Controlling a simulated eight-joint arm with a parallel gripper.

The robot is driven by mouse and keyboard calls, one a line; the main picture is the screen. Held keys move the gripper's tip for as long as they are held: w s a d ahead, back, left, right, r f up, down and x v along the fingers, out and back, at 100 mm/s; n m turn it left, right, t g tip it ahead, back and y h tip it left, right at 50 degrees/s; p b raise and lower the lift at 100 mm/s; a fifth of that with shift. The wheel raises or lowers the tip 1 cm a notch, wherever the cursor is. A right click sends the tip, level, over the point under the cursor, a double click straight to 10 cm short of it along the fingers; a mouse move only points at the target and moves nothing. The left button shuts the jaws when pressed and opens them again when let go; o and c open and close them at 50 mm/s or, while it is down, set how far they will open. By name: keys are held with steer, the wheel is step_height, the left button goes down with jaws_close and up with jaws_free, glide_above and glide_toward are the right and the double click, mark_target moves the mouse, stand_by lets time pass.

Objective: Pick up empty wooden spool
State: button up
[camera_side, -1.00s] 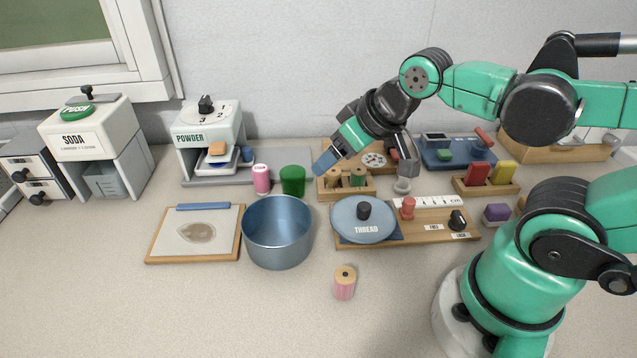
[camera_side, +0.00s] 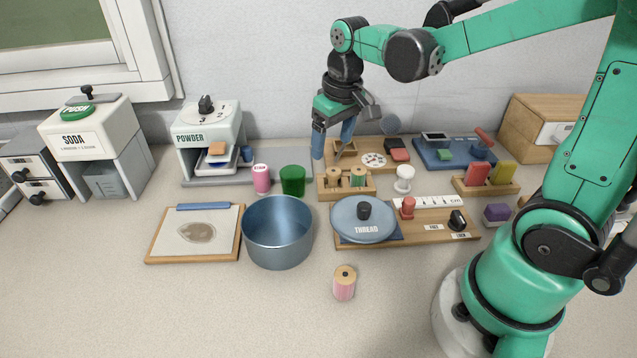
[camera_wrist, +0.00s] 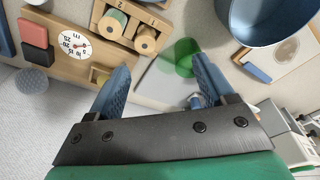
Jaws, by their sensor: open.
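The empty wooden spool (camera_side: 333,178) stands in the left slot of a small wooden rack (camera_side: 346,194). A green-thread spool (camera_side: 358,177) stands beside it in the right slot. In the wrist view the bare spool (camera_wrist: 145,40) shows its end, just above the space between my fingers, with the green spool (camera_wrist: 115,21) to its left. My gripper (camera_side: 332,150) is open and empty, pointing down, with blue fingers above and behind the rack. The wrist view also shows my gripper (camera_wrist: 161,70) with its fingers apart. Neither finger visibly touches the spool.
A green cup (camera_side: 292,181) and pink bottle (camera_side: 262,179) stand left of the rack. A blue basin (camera_side: 277,232) and a lidded thread pot (camera_side: 363,220) are in front. A white spool (camera_side: 404,178) stands to the right. A pink spool (camera_side: 345,284) stands on the open front counter.

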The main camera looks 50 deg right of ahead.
mark_target(333, 171)
steer(key=shift+g, duration=0.9)
steer(key=f, duration=0.1)
steer(key=w+d+f, duration=0.1)
steer(key=d+f, duration=0.1)
steer(key=shift+w+d+f, duration=0.1)
steer(key=shift+w+d, duration=0.15)
steer(key=shift+f, duration=2.65)
jaws_close()
